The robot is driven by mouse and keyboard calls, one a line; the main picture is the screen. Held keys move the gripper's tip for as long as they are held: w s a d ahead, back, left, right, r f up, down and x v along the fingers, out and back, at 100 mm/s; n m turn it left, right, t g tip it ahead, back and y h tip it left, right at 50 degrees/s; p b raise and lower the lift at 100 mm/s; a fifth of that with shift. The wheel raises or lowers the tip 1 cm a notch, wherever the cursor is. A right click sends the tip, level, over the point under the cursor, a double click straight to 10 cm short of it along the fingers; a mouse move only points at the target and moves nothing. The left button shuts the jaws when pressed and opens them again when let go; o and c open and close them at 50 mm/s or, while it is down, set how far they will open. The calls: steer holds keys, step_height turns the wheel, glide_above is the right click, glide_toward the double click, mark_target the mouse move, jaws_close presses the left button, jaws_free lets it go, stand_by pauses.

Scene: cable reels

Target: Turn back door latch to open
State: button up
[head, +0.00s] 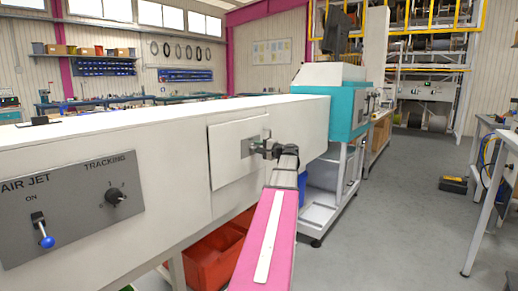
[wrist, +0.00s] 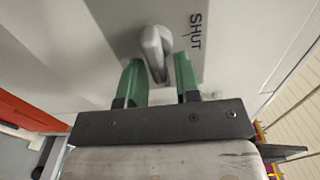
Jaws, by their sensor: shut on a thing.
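The back door (head: 228,172) is a pale panel set flush in the long white machine body and looks closed. Its grey latch plate (head: 246,148) shows just left of my gripper (head: 258,147). In the wrist view the latch (wrist: 154,42) is a light grey lever on a grey plate, slightly tilted, with the word SHUT beside it. My gripper's green fingers (wrist: 157,73) stand on either side of the lever and are shut on it. In the head view my gripper hides most of the lever.
A grey control panel (head: 70,208) with a blue-tipped switch and a tracking knob is at left on the machine. A red bin (head: 212,258) sits below the machine. A teal and white unit (head: 342,112) stands behind my arm.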

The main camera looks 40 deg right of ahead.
steer(key=o, duration=0.6)
steer(key=v, duration=1.1)
steer(key=shift+w, duration=0.1)
steer(key=shift+d, duration=0.15)
